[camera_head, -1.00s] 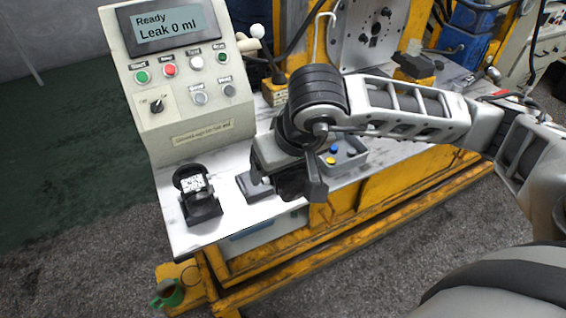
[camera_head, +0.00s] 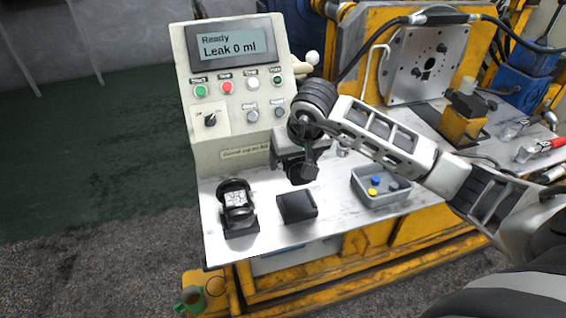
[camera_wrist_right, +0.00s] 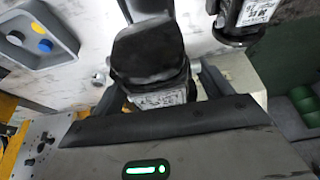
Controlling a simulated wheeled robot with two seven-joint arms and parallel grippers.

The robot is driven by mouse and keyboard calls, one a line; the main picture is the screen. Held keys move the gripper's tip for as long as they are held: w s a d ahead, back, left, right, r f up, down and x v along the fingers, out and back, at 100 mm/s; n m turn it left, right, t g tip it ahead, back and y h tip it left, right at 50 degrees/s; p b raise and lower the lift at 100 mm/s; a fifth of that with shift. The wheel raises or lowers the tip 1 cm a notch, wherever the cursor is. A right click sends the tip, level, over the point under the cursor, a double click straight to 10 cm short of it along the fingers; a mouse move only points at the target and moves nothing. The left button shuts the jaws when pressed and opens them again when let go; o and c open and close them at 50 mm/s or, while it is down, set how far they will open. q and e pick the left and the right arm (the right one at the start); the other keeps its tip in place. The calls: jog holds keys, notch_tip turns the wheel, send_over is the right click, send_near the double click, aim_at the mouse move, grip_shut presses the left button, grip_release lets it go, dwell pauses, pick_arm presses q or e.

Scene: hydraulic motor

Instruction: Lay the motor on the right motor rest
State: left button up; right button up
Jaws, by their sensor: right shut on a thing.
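My right gripper (camera_head: 298,165) is shut on a black motor (camera_wrist_right: 160,72) with a pale label, which shows between the fingers in the right wrist view. In the head view the held motor is mostly hidden by the gripper. The right motor rest (camera_head: 297,207) is a dark, empty block on the white bench, just in front of and below the gripper. Another black motor (camera_head: 236,203) with a pale label lies on the left rest; it also shows in the right wrist view (camera_wrist_right: 254,12). My left gripper is not in view.
A grey tray (camera_head: 378,200) with blue and yellow pieces sits right of the rest. The control box (camera_head: 228,133) reads "Ready, Leak 0 ml" and stands behind. A mounting plate (camera_head: 428,65) is at the back right.

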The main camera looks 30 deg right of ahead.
jog(key=shift+w+d+f, duration=0.1)
jog(key=shift+w+d, duration=0.05)
jog(key=shift+d, duration=0.1)
jog(key=shift+f+b, duration=0.45)
jog(key=shift+f, duration=0.1)
notch_tip(320, 180, down, 3)
jog(key=shift+f+b, duration=0.1)
jog(key=shift+b, duration=1)
notch_tip(320, 180, down, 2)
jog(key=shift+f+b, duration=0.25)
jog(key=shift+b, duration=0.7)
jog(key=shift+f+b, duration=0.6)
jog(key=shift+f, duration=0.05)
jog(key=shift+f+b, duration=0.4)
jog(key=shift+f, duration=0.05)
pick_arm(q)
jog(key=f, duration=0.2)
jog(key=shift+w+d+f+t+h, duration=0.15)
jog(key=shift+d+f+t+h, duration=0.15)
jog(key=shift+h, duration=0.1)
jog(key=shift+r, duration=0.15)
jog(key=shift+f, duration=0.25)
